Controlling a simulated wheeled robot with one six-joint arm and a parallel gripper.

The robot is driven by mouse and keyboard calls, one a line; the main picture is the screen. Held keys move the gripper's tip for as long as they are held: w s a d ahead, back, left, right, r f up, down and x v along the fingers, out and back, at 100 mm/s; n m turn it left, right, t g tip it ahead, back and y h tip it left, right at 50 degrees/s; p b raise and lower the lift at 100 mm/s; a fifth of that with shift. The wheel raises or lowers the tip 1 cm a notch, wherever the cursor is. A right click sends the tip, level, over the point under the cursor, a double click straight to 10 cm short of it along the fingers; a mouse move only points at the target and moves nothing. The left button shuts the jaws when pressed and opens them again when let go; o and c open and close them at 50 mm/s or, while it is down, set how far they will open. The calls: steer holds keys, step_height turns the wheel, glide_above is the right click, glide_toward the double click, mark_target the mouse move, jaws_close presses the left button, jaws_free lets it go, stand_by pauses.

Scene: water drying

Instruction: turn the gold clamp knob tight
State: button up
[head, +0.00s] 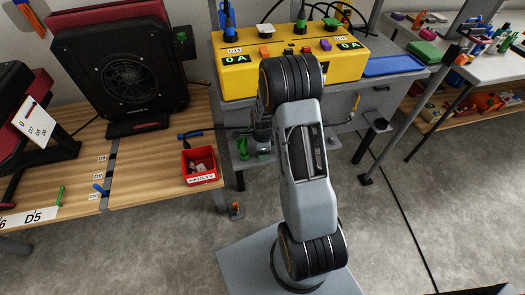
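I cannot clearly make out the gold clamp knob. A small gold-coloured piece (351,117) shows on the front of the grey bench, right of my arm; it is too small to identify. My arm rises through the middle of the view and bends at the yellow unit. Its dark far end (262,125) hangs beside the grey bench's front, left of the upper arm link. The gripper fingers are too small and partly hidden, so I cannot tell whether they are open or what they touch.
A yellow unit (235,85) with "0 A" displays stands on the grey bench (385,95). On the wooden bench (150,185) at left are a black fan unit (130,80), a red bin (199,165) and a blue-handled tool (190,134). The right floor is mostly clear.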

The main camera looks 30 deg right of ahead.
steer(key=shift+o, duration=0.2)
step_height(320, 180, up, 14)
steer(key=p, duration=0.3)
stand_by(0.3)
steer(key=shift+f, duration=0.1)
step_height(320, 180, down, 14)
steer(key=n+b, duration=0.7)
steer(key=n, duration=1.8)
steer(key=shift+s+d+n, duration=0.1)
steer(key=shift+d+n, duration=0.05)
steer(key=shift+n, duration=0.25)
steer(key=c, duration=0.9)
